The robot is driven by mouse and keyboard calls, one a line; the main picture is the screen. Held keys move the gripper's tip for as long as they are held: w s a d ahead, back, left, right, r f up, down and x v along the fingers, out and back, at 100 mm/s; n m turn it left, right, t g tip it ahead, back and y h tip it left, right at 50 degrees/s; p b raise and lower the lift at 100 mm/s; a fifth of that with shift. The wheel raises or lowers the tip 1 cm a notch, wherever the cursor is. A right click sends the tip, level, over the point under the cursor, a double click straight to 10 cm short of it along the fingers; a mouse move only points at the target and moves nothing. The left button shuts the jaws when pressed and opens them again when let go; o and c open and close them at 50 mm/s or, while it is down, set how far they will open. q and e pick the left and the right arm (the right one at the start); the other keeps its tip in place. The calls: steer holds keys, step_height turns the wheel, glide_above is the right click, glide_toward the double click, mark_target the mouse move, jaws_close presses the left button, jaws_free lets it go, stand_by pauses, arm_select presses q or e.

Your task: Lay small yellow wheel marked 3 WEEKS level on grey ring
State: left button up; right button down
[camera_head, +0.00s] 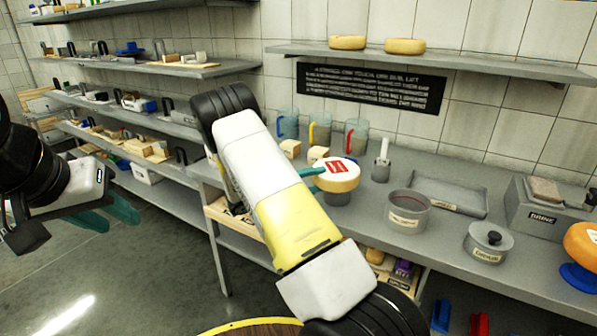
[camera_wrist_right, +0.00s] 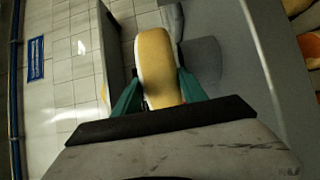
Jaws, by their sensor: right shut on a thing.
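The small yellow wheel (camera_head: 337,182) has a pale top with a red label, too small to read. My right gripper (camera_head: 314,171) is shut on it; in the wrist view the wheel (camera_wrist_right: 157,65) sits between the teal fingers (camera_wrist_right: 155,92). In the head view the wheel is close to level, directly above a grey round support (camera_head: 337,198), probably the grey ring, mostly hidden under it. I cannot tell whether they touch. My left gripper (camera_head: 107,214) hangs empty at the left with its teal fingers apart, away from the counter.
An orange wheel (camera_head: 582,243) rests on a blue ring (camera_head: 579,277). Jugs (camera_head: 320,131) stand behind.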

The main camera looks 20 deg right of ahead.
steer(key=shift+f, duration=0.35)
steer(key=shift+f, duration=0.25)
stand_by(0.5)
steer(key=c, duration=0.6)
jaws_free()
